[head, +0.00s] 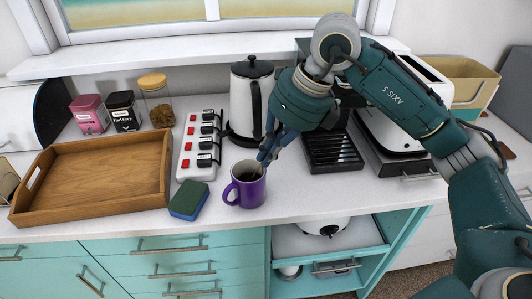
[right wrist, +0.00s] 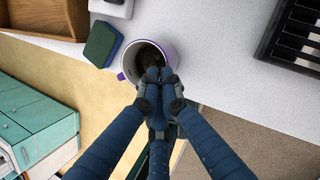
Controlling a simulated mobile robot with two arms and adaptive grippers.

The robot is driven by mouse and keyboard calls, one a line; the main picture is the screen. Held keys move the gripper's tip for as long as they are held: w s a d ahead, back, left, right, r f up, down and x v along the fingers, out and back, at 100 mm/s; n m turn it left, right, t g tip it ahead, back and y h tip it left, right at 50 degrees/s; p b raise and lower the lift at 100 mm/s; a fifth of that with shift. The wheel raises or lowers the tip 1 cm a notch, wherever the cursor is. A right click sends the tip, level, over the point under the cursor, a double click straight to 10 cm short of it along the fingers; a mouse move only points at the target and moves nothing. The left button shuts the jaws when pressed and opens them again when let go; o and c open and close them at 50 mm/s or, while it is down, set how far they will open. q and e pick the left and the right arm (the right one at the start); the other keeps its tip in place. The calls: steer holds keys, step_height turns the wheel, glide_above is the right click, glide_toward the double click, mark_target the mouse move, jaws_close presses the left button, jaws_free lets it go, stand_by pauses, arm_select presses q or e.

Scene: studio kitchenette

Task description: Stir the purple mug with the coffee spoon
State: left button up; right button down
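The purple mug (head: 247,187) stands upright on the white counter near its front edge, handle to the left, with something dark inside. It also shows in the right wrist view (right wrist: 129,62). My right gripper (head: 266,156) reaches down from the right to the mug's mouth. In the right wrist view its blue fingers (right wrist: 159,77) are drawn together over the mug's near rim and hide part of its opening. I cannot make out the coffee spoon in either view; the fingers may cover it. My left gripper is not in view.
A green and blue sponge (head: 188,200) lies left of the mug. A power strip (head: 201,146), a wooden tray (head: 90,209) and a kettle (head: 242,95) stand around it. A black slatted drip tray (head: 333,151) is to the right. Counter just right of the mug is clear.

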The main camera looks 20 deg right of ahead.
steer(key=shift+r, duration=0.1)
steer(key=w+p+v, duration=0.1)
steer(key=p+v, duration=0.5)
steer(key=v, duration=0.3)
steer(key=shift+r, duration=0.5)
steer(key=shift+s, duration=0.15)
stand_by(0.8)
step_height(320, 180, up, 5)
steer(key=p, duration=0.4)
stand_by(0.3)
steer(key=shift+a, duration=0.1)
stand_by(0.4)
